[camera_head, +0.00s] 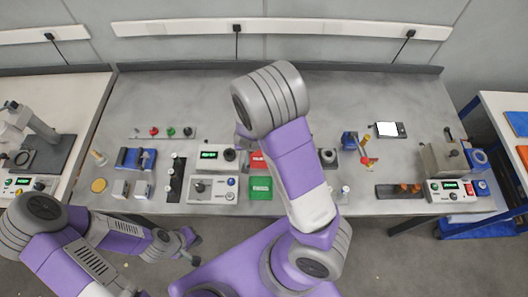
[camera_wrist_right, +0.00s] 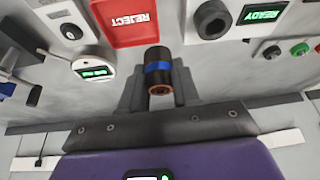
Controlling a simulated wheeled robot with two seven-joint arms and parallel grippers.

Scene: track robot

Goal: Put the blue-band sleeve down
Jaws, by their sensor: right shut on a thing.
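The blue-band sleeve (camera_wrist_right: 158,74) shows in the right wrist view as a short dark cylinder with a blue band and a copper-coloured end. My right gripper (camera_wrist_right: 159,88) is shut on it, with one dark finger on each side. In the head view my right forearm hides the sleeve and most of that gripper. My left gripper (camera_head: 188,246) is at the lower left of the head view, off the front edge of the table, with no object clearly in it. Its jaw opening is too small to judge.
A READY display unit (camera_wrist_right: 236,18) and a round gauge (camera_wrist_right: 94,68) are close by. The grey table (camera_head: 330,95) is clear along its back.

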